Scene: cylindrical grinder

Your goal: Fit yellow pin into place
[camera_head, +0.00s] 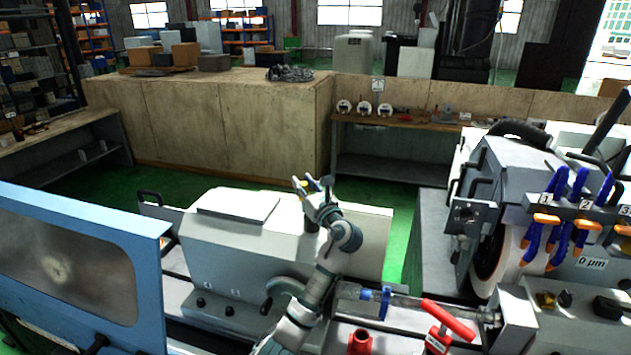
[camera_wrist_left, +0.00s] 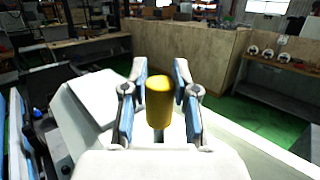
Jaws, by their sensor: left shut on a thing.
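My left gripper (camera_head: 313,187) is raised above the grey machine housing near the middle of the head view. The gripper is shut on the pin. In the head view only a small bit of yellow shows at the fingertips, and the rest of the pin is hidden. The place for the pin cannot be made out. My right gripper is not in view.
The light grey housing (camera_head: 235,250) lies below my left gripper. A blue-framed guard window (camera_head: 70,270) stands at left. A red T-handle (camera_head: 447,318) and red knob (camera_head: 360,342) are at the front. Wooden partitions (camera_head: 215,125) stand behind.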

